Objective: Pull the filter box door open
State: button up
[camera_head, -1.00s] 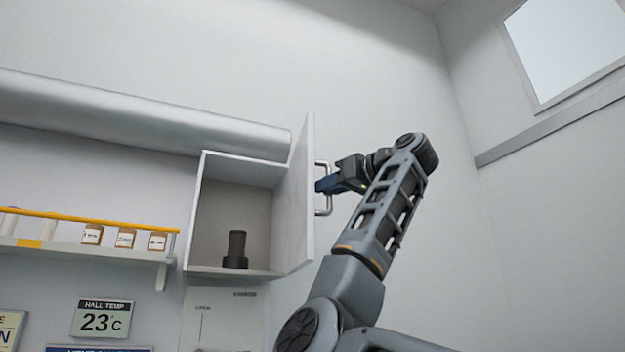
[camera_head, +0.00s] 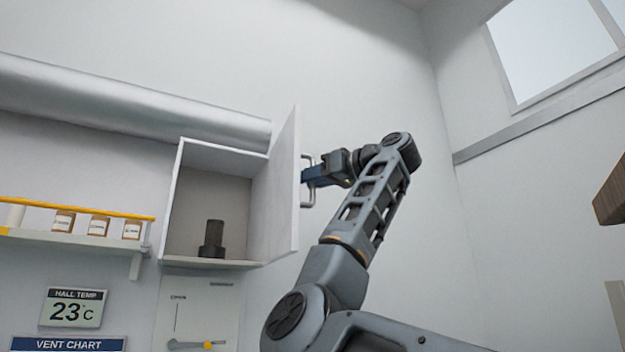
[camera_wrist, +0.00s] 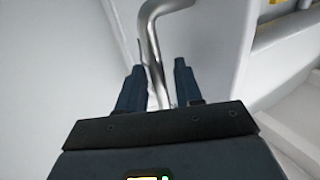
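The filter box (camera_head: 178,215) is a white box on the wall, and its front stands open. Its white door (camera_head: 280,190) is swung out to the right, at a wide angle to the opening. The door's metal D-shaped handle (camera_head: 305,200) is on its outer face. My gripper (camera_head: 310,176) is at this handle. In the wrist view, the bar of the handle (camera_wrist: 152,45) runs between the two fingers of my gripper (camera_wrist: 160,82), which are close around it. Finger contact is partly hard to see. A dark cylinder (camera_head: 213,238) stands inside the box.
A shelf (camera_head: 75,238) with a yellow rail and several labelled jars is left of the box. A silver duct (camera_head: 120,105) runs above. A temperature display (camera_head: 72,307) and a panel with a yellow-knobbed lever (camera_head: 205,345) are below. A brown object (camera_head: 610,195) shows at the right edge.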

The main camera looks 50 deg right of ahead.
jog(key=s+b, duration=0.2)
jog(key=s, duration=0.5)
jog(key=shift+s+b, duration=0.4)
dwell(0.3)
